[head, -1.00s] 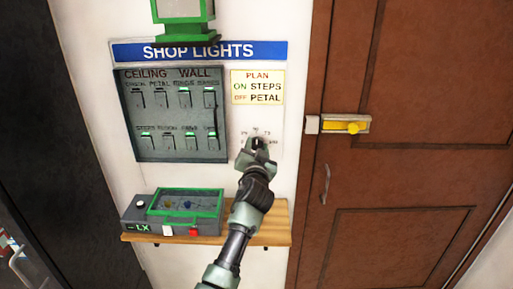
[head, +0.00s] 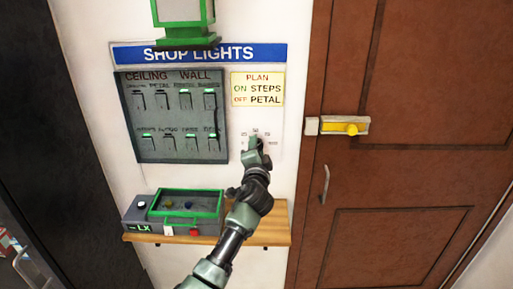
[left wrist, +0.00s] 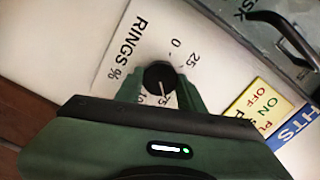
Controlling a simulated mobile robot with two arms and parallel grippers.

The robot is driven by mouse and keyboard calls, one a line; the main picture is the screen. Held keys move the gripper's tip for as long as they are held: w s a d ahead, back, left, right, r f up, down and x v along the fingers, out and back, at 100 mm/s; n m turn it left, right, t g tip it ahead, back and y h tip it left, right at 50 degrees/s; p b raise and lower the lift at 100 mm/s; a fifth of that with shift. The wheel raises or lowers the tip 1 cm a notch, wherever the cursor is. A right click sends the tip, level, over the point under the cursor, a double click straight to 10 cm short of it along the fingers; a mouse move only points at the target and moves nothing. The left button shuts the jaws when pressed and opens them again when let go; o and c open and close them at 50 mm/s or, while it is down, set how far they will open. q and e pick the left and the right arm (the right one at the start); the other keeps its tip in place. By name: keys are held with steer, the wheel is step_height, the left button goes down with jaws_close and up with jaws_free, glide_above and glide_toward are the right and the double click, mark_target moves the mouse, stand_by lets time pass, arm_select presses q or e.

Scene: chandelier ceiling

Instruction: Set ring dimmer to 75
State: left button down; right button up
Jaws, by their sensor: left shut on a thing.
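The ring dimmer is a small black round knob (left wrist: 159,75) on a white plate marked "RINGS %" (left wrist: 128,42). In the left wrist view the numbers 0 and 25 are readable, and a partly covered 75 shows beside the knob. A pale pointer line on the knob appears to point toward that 75. My left gripper (left wrist: 160,92) is shut on the knob, with a green finger on each side. In the head view my left gripper (head: 256,150) covers most of the dial plate (head: 275,143). My right gripper is not in view.
A grey switch panel (head: 172,150) labelled "CEILING WALL" is left of the dial. A yellow note (head: 257,88) above it reads "PLAN ON STEPS OFF PETAL". A wooden shelf (head: 272,232) below holds a green-rimmed light meter box (head: 185,203). A brown door (head: 400,180) stands to the right.

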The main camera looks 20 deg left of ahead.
arm_select(q)
steer(key=shift+m, duration=0.5)
steer(key=c, duration=0.9)
jaws_free()
steer(key=shift+s+d, duration=0.1)
steer(key=b+v, duration=0.1)
steer(key=v, duration=0.6)
steer(key=shift+s+d, duration=0.1)
steer(key=shift+s, duration=0.2)
